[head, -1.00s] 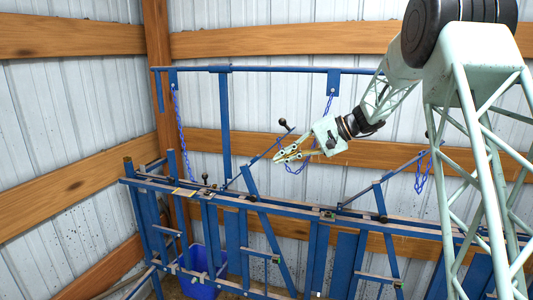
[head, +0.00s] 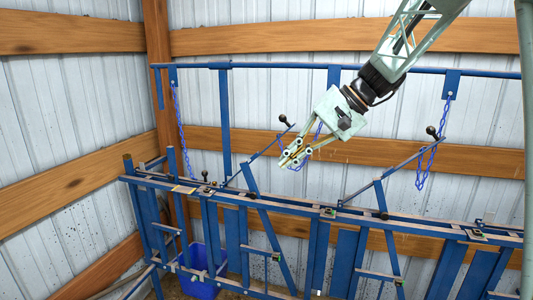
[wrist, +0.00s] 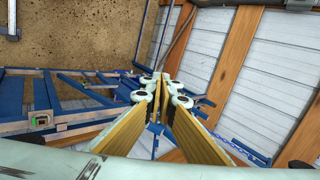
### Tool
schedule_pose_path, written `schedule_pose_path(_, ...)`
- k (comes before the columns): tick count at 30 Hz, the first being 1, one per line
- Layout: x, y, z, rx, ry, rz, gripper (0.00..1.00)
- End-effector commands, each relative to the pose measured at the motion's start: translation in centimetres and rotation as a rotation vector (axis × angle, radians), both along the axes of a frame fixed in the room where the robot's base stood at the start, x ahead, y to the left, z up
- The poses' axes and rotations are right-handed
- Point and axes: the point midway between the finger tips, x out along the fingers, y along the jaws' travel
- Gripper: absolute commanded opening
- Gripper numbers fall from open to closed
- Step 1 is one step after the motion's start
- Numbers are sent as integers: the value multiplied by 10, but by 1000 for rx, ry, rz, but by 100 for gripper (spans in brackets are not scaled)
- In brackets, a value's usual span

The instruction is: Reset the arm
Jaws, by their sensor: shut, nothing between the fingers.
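My gripper (head: 289,163) hangs at the lower end of my pale green arm, above the blue metal frame (head: 262,204). Its fingers point down and to the left. The fingers are shut with nothing between them. In the wrist view the fingertips of my gripper (wrist: 163,78) meet at the centre, with the blue frame (wrist: 75,118) behind and to the left. A blue chain (head: 317,132) hangs behind my gripper and is partly hidden by it.
More blue chains hang from the top rail (head: 275,67), one at the left (head: 181,125) and one at the right (head: 430,155). Levers with black knobs (head: 283,118) rise from the frame. A blue bin (head: 200,270) stands below. Wooden beams (head: 70,195) cross the walls.

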Motion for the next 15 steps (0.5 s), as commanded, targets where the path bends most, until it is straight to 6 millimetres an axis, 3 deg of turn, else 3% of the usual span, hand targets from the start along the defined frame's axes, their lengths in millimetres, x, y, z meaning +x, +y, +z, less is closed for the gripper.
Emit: schedule_pose_path(15, -103, -16, 11, -152, -12, 21, 0)
